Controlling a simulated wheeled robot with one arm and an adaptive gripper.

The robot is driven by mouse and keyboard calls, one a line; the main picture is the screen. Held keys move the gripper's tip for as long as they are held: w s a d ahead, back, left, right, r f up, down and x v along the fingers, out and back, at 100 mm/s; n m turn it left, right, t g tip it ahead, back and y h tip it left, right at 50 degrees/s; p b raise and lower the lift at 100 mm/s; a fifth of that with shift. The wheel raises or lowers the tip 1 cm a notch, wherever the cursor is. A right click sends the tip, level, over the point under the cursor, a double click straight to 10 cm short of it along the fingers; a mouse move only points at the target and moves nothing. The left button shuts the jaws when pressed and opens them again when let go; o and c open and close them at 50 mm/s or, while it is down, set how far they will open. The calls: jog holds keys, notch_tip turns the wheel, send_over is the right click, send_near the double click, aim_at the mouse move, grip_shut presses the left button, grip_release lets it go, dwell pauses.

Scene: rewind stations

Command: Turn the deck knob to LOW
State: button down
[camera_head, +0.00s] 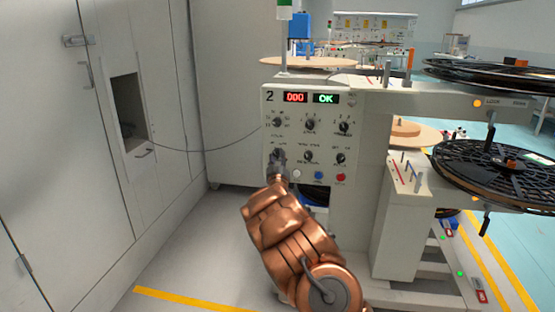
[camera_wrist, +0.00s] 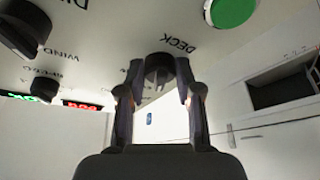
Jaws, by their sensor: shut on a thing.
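The deck knob (camera_wrist: 158,72) is a dark round knob under the printed word DECK in the wrist view. My gripper (camera_wrist: 158,88) has one finger on each side of it and is shut on it. In the head view my gripper (camera_head: 279,158) reaches the lower left of the grey control panel (camera_head: 268,108) and covers the deck knob. The knob's position marks are mostly hidden, so I cannot tell which setting it points at.
Other black knobs (camera_head: 310,125) sit above and right of my gripper. A blue button (camera_head: 318,175) and a red button (camera_head: 340,177) are along the panel's bottom. A red display (camera_head: 295,97) and a green OK display (camera_head: 326,98) are lit. Black reels (camera_head: 500,170) stand right.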

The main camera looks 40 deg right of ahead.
jog(key=m+g+h, duration=0.1)
jog(key=m, duration=0.2)
jog(key=m+g+h, duration=0.1)
jog(key=m, duration=0.1)
jog(key=m+g+h+b, duration=0.1)
jog(key=m, duration=0.2)
jog(key=shift+w+a+f+m+h, duration=0.2)
jog(key=shift+w+a+m+h, duration=0.05)
jog(key=shift+w+m+h, duration=0.05)
jog(key=m+g, duration=0.1)
jog(key=m, duration=0.2)
jog(key=m+g+h, duration=0.1)
jog(key=m, duration=0.2)
jog(key=shift+w+a+g+b, duration=0.1)
jog(key=shift+g+b, duration=0.25)
jog(key=shift+g, duration=0.05)
jog(key=shift+r+m+g+h, duration=0.1)
jog(key=shift+m+g+h, duration=0.25)
jog(key=shift+m, duration=0.35)
jog(key=c, duration=0.8)
grip_release()
jog(key=shift+o, duration=0.2)
